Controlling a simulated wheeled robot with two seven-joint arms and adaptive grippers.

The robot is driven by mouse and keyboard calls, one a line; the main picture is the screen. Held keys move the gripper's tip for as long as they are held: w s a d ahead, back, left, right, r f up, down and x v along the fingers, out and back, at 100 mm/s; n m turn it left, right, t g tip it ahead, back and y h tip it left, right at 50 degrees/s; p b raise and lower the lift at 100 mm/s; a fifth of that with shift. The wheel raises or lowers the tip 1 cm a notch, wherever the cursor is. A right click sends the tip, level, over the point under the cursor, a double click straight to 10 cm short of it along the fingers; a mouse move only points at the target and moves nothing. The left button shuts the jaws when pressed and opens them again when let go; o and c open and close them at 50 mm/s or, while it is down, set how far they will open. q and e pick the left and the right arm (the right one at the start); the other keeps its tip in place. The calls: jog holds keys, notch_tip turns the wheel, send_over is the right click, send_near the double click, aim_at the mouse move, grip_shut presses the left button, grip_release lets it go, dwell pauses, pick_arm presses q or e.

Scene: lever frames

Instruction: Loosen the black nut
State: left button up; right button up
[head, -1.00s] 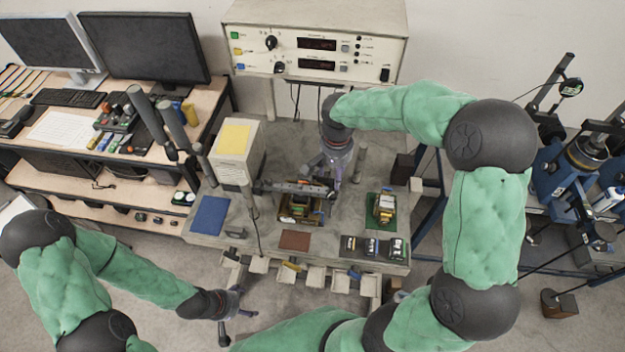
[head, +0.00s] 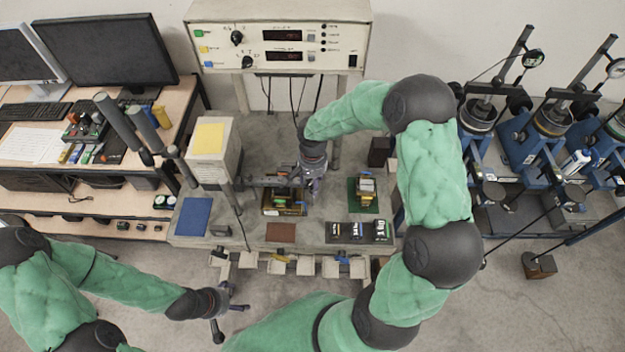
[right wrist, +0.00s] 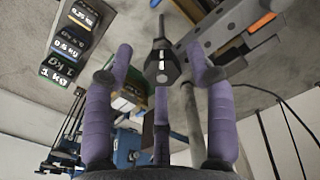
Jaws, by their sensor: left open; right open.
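In the right wrist view, the black nut (right wrist: 163,68) is a dark six-sided piece with light marks, on a thin grey rod. It sits between the purple fingertips of my right gripper (right wrist: 160,62), which are spread open, with gaps seeming to show on both sides. In the head view, my right gripper (head: 315,186) reaches down over the bench beside the small device (head: 284,203) with a grey bracket; the nut is hidden there. My left gripper (head: 226,304) is open and empty, low in front of the bench.
The grey bench (head: 325,208) holds a blue mat (head: 194,216), a brown mat (head: 281,232), a green mat (head: 362,205) with a device, and black labelled weights (head: 357,231). A white instrument box (head: 280,45) stands behind. A beige box (head: 213,150) with a post stands left.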

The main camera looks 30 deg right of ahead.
jog(key=shift+f, duration=0.1)
grip_shut()
